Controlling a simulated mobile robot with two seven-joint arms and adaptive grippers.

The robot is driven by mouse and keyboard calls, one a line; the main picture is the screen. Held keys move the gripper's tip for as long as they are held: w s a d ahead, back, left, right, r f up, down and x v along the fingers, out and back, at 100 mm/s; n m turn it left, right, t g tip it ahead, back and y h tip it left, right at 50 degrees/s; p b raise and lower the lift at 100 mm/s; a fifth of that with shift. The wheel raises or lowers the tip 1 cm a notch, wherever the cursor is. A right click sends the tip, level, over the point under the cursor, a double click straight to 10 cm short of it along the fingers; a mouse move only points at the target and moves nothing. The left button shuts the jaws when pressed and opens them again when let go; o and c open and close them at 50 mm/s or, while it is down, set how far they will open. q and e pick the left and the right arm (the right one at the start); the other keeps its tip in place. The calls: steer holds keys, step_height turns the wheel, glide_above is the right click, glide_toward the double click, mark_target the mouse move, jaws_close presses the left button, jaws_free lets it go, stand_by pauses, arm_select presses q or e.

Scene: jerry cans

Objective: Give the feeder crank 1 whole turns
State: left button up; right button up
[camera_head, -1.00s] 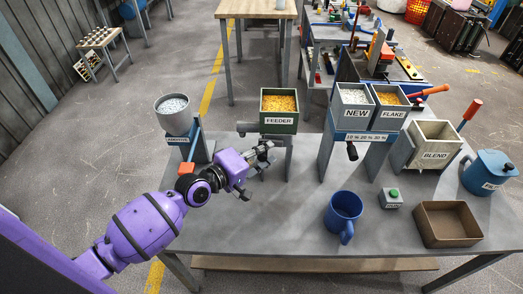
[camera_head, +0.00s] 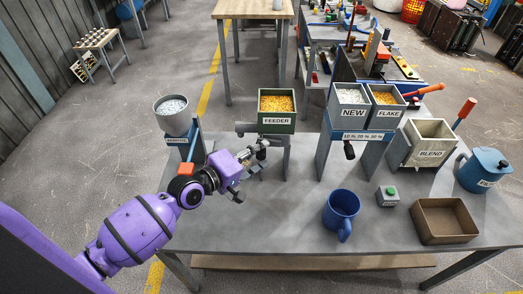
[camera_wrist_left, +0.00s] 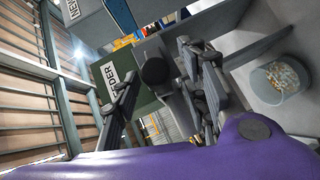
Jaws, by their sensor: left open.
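The feeder is a green hopper (camera_head: 277,122) of yellow-orange grains on a grey stand on the table. A dark round knob, seemingly the crank's handle (camera_head: 261,142), shows at its front left. My left gripper (camera_head: 252,169) is open just in front of the feeder, near this knob. In the left wrist view the black knob (camera_wrist_left: 154,71) appears between the spread fingers of the gripper (camera_wrist_left: 160,98), with no clear contact. The fingers and wrist partly hide the crank arm. My right gripper is not in view.
A grey hopper (camera_head: 172,118) of pale grains stands to the left. NEW (camera_head: 352,113) and FLAKE (camera_head: 386,113) hoppers, a BLEND bin (camera_head: 428,153) and a blue lidded jug (camera_head: 484,171) stand to the right. A blue mug (camera_head: 341,212) and brown tray (camera_head: 445,221) are nearer the front.

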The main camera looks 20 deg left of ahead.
arm_select(q)
steer(key=v, duration=1)
steer(key=shift+s, duration=0.2)
steer(key=shift+c, duration=0.5)
